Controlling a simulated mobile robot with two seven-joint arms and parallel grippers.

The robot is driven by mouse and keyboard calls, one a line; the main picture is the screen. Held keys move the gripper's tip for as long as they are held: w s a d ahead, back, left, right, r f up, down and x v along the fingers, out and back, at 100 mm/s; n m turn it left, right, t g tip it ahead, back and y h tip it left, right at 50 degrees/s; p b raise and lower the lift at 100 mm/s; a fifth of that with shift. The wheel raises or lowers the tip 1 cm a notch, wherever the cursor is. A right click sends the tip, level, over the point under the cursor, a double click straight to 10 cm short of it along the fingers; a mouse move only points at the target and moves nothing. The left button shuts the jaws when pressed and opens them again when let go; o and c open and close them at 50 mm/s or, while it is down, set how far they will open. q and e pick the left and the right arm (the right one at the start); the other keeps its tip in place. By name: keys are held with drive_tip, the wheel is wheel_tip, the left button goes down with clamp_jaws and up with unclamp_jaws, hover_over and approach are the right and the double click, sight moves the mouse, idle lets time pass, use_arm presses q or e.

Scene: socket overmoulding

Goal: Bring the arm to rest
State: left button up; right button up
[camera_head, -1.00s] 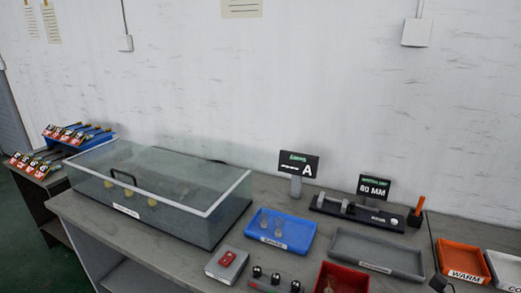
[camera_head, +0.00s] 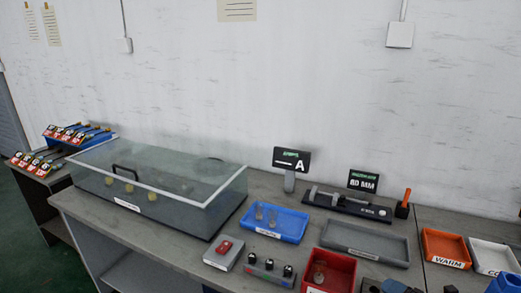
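Neither of my grippers can be made out in the head view, and no arm of mine is recognisable. The grey workbench (camera_head: 110,225) carries a clear-lidded box (camera_head: 190,215) with several yellowish round pieces inside. A blue tray (camera_head: 290,232) holds small clear pieces. A grey tray (camera_head: 370,252) looks empty. A red bin (camera_head: 338,275) holds a clear piece.
An "A" display (camera_head: 292,158) and an "80 MM" display (camera_head: 363,181) stand behind a black measuring fixture (camera_head: 350,207). An orange WARM tray (camera_head: 446,243) and a white tray (camera_head: 490,252) are at right. A red-button box (camera_head: 224,253) and a knob panel (camera_head: 265,276) sit in front.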

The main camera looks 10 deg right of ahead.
drive_tip(key=s+a+f+m+g+h, duration=0.1)
drive_tip(key=s+a+f+m+h, duration=0.2)
drive_tip(key=m, duration=0.9)
drive_tip(key=s+a+f+m+h, duration=0.3)
drive_tip(key=s+a+f+m, duration=0.2)
drive_tip(key=m, duration=0.8)
drive_tip(key=s+f, duration=0.3)
drive_tip(key=f, duration=0.1)
drive_tip(key=shift+s+a+f+g+h, duration=0.2)
drive_tip(key=shift+s+g+h, duration=0.1)
drive_tip(key=shift+g, duration=0.1)
